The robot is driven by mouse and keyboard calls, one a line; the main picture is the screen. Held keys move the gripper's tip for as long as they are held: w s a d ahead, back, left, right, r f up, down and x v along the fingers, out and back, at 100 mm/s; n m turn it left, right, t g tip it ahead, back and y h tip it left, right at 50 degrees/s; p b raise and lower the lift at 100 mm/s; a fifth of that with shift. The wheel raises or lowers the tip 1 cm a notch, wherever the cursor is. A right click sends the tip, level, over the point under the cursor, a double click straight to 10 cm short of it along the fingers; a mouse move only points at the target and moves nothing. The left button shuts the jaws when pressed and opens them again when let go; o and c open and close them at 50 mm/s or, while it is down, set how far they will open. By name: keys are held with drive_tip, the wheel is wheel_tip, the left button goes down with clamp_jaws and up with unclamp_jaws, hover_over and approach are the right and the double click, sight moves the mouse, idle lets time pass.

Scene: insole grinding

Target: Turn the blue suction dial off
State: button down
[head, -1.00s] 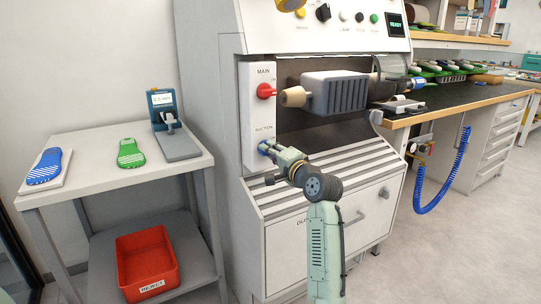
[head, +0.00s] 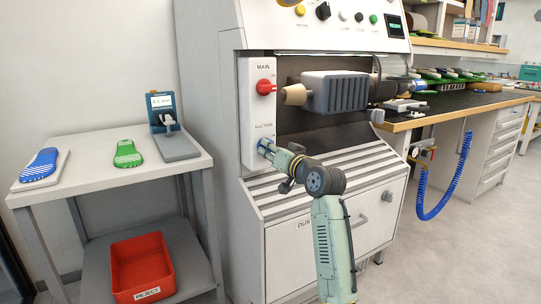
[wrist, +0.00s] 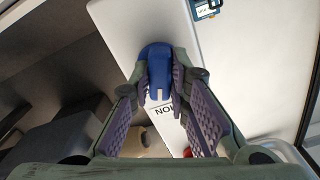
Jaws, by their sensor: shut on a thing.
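The blue suction dial (wrist: 158,72) is on the white switch panel, below the word SUCTION; in the head view (head: 264,145) it is mostly hidden by my gripper. My gripper (wrist: 160,90) is shut on the dial, with one purple finger pad against each side in the wrist view. In the head view my gripper (head: 270,149) reaches the lower part of the panel (head: 260,110). A white mark shows on the dial's near end in the wrist view.
The red MAIN switch (head: 265,87) sits above the dial on the same panel. The grey grinder motor (head: 335,93) stands to the right. A slatted ledge (head: 300,186) lies below. A side table (head: 95,170) with insoles stands left, over a red reject bin (head: 142,265).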

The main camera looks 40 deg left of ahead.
drive_tip(key=shift+n+b, duration=0.85)
drive_tip(key=shift+n, duration=1.25)
drive_tip(key=shift+r, duration=0.1)
drive_tip(key=c, duration=1.5)
unclamp_jaws()
drive_tip(key=v, duration=1.2)
